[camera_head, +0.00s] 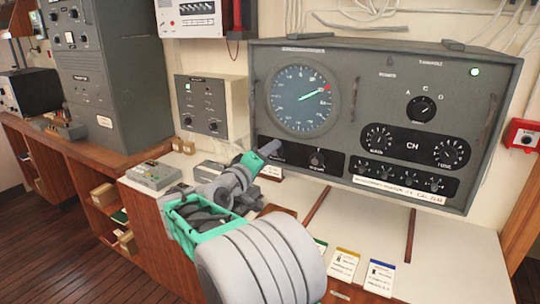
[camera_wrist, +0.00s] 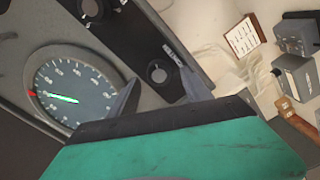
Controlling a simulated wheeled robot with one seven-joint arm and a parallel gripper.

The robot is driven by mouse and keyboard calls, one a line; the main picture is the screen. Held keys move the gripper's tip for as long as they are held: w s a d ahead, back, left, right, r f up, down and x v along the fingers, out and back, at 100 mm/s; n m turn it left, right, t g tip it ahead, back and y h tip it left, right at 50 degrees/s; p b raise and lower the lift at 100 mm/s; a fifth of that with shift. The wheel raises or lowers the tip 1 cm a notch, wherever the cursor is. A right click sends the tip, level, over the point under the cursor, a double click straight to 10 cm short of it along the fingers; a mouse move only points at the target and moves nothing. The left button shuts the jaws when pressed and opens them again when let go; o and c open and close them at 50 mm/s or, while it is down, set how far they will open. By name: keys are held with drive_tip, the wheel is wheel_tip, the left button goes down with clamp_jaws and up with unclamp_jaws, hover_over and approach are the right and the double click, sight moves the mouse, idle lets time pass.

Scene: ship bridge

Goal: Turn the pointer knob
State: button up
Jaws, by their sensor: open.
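The grey radio console (camera_head: 365,75) has several knobs, and I cannot tell for sure which is the pointer knob. A small dark round knob (camera_head: 317,158) sits on the black strip below the big dial.
The round dial (camera_head: 303,100) has a green needle. The CH panel (camera_head: 412,147) carries more knobs. A small grey box (camera_head: 203,105) stands left of the console. Cards (camera_head: 343,264) lie on the desk (camera_head: 440,260) in front. A red wall box (camera_head: 524,135) is at far right.

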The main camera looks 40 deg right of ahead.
drive_tip(key=b+v, duration=0.1)
drive_tip(key=v, duration=0.5)
drive_tip(key=shift+a, duration=0.25)
